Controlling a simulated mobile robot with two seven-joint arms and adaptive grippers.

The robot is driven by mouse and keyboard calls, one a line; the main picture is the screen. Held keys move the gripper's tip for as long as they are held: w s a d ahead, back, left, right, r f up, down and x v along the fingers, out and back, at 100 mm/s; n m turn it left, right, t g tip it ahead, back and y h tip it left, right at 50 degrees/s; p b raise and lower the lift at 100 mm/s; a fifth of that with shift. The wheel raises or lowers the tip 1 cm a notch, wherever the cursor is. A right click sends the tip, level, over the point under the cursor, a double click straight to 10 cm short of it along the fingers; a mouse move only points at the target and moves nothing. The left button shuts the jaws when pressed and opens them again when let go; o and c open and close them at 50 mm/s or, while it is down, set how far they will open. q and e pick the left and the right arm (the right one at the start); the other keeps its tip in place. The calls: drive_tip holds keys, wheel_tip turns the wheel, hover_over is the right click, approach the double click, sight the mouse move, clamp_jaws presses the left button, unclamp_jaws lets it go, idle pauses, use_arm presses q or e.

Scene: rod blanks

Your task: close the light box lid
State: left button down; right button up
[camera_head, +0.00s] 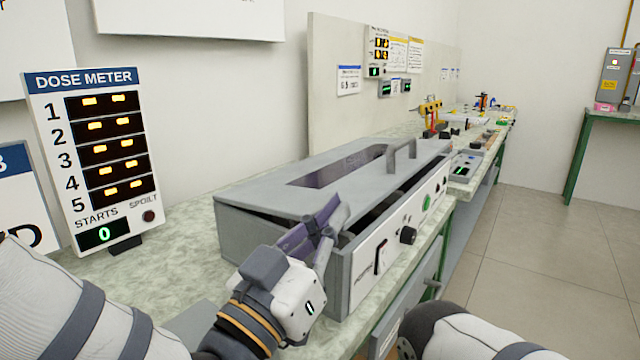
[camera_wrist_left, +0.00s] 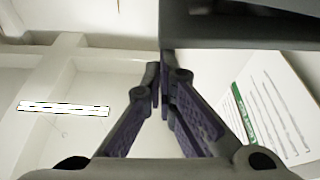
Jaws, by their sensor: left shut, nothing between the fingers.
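The light box (camera_head: 360,270) is a grey case on the bench, with a white front panel carrying switches and a knob. Its grey lid (camera_head: 250,192), with a dark window and a handle (camera_head: 400,155), is nearly down, but a dark gap shows between it and the front panel. My left gripper (camera_head: 334,210) is shut and empty, its fingertips at the near front part of the lid edge. I cannot tell whether they touch. In the left wrist view the closed fingertips (camera_wrist_left: 160,72) are beside a dark grey edge, probably the box or lid. My right gripper is out of view.
A dose meter display (camera_head: 95,150) stands at the left on the bench (camera_head: 185,240), its starts counter reading 0. A tall panel stands behind the box. Further along the bench are a small grey device (camera_head: 465,165) and other apparatus. Open floor lies at the right.

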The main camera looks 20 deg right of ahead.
use_arm(q)
drive_tip(key=shift+s+d+f+b, duration=0.15)
drive_tip(key=shift+f+b, duration=0.3)
drive_tip(key=shift+f, duration=1.45)
